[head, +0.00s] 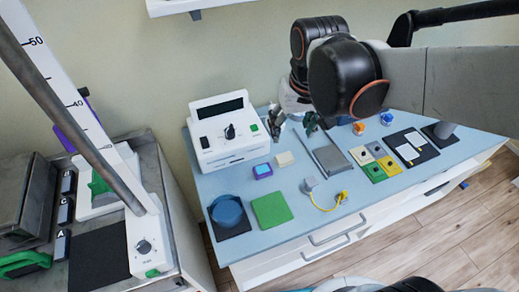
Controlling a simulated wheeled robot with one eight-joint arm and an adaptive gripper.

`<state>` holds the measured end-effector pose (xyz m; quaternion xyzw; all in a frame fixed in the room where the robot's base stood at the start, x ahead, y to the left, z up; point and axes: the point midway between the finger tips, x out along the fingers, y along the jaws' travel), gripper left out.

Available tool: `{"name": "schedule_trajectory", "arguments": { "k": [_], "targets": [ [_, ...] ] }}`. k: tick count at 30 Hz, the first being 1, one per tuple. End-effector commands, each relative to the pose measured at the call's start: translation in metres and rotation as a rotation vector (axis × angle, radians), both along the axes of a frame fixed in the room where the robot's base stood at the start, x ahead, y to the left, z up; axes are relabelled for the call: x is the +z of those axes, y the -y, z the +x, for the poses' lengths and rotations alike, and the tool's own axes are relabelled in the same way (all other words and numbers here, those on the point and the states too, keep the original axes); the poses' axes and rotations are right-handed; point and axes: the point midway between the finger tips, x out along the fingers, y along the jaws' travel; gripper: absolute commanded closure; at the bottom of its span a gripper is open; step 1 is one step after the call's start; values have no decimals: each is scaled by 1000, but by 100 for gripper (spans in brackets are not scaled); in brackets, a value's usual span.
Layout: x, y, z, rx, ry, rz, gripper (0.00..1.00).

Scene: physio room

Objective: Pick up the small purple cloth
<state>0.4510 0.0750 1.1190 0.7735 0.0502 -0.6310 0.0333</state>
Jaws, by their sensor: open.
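A small purple item with a light blue top (262,171) lies on the blue table top (295,240), in front of the white device; I cannot tell whether it is cloth. Another purple piece (72,136) shows at the left, partly hidden behind the slanted pole; its material is also unclear. My gripper (294,128) is open over the back of the table, to the right of the white device. It is above and to the right of the small purple item, apart from it. Nothing shows between its fingers.
A white device with a dial (228,132) stands at the table's back left. A cream block (285,159), a grey tray (328,155), a blue round pot (227,211), a green pad (271,209) and a yellow-ended cable (340,197) lie nearby. The slanted scale pole (75,105) rises at left.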

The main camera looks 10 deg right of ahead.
Motion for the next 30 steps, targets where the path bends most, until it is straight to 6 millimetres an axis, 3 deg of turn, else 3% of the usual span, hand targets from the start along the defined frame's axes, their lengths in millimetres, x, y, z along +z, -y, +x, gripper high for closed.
{"name": "schedule_trajectory", "arguments": {
  "k": [9,17,30],
  "targets": [
    [-63,-45,34,55,-184,-37,40],
    [-87,-69,45,138,-207,-52,40],
    [-159,-71,47,156,-196,-51,40]
  ]
}}
